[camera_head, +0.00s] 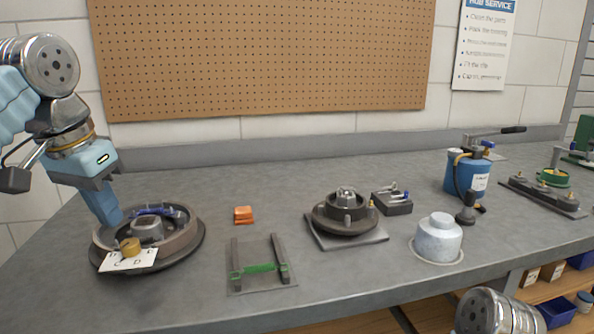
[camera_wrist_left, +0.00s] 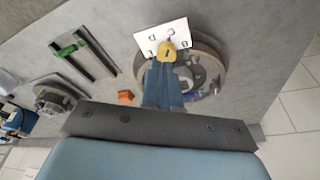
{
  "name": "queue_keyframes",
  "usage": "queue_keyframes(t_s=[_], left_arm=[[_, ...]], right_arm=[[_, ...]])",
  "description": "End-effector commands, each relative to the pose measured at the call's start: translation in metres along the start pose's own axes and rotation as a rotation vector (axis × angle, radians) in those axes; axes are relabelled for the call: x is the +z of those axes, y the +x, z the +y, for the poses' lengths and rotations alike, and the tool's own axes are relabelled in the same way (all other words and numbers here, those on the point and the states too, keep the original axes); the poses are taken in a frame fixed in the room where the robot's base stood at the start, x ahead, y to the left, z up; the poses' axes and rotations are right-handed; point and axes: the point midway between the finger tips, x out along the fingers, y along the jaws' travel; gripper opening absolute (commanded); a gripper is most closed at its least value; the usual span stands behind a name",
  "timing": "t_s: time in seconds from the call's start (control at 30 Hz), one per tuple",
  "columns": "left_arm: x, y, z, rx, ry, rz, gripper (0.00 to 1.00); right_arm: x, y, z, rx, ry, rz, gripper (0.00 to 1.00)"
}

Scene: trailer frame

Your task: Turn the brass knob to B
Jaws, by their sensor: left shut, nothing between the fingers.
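The brass knob (camera_head: 130,246) sits at the front of the round drum assembly (camera_head: 185,240) on the left of the bench. A white card (camera_head: 128,262) with letters lies around its front; the knob (camera_wrist_left: 168,50) and card (camera_wrist_left: 163,36) also show in the left wrist view. A dark mark shows on the knob, but I cannot tell which letter it points to. My left gripper (camera_head: 115,222) is shut and empty, pointing down over the drum just behind the knob. In the left wrist view its fingers (camera_wrist_left: 161,72) end close to the knob; contact is unclear. My right gripper is out of view.
An orange block (camera_head: 243,215) and a frame with a green strap (camera_head: 260,268) stand right of the drum. Further right are a hub on a plate (camera_head: 345,212), a grey metal cup (camera_head: 437,238) and a blue canister (camera_head: 466,175). Bare bench lies in front of the drum.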

Motion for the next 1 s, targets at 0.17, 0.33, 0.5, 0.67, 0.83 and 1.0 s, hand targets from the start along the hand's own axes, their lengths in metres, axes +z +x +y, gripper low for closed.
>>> queue_keyframes(t_s=[0.17, 0.33, 0.5, 0.67, 0.83, 1.0], left_arm=[[0.007, 0.022, -0.001, -0.002, -0.005, -0.003, 0.0], [0.013, 0.048, 0.0, 0.001, 0.0, 0.001, 0.0], [0.016, 0.061, 0.0, 0.0, 0.0, 0.0, 0.0], [0.017, 0.066, 0.0, 0.001, 0.0, -0.003, 0.0], [0.018, 0.068, 0.0, 0.004, -0.001, -0.01, 0.0], [0.018, 0.069, -0.001, 0.006, -0.002, -0.014, 0.0]], right_arm=[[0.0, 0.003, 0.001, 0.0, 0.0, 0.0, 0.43], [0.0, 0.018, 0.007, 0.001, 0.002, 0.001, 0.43], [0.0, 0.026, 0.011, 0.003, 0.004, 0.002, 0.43], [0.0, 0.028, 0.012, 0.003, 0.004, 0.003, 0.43], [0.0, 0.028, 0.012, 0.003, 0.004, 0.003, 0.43], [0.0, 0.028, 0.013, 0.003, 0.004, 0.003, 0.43]])
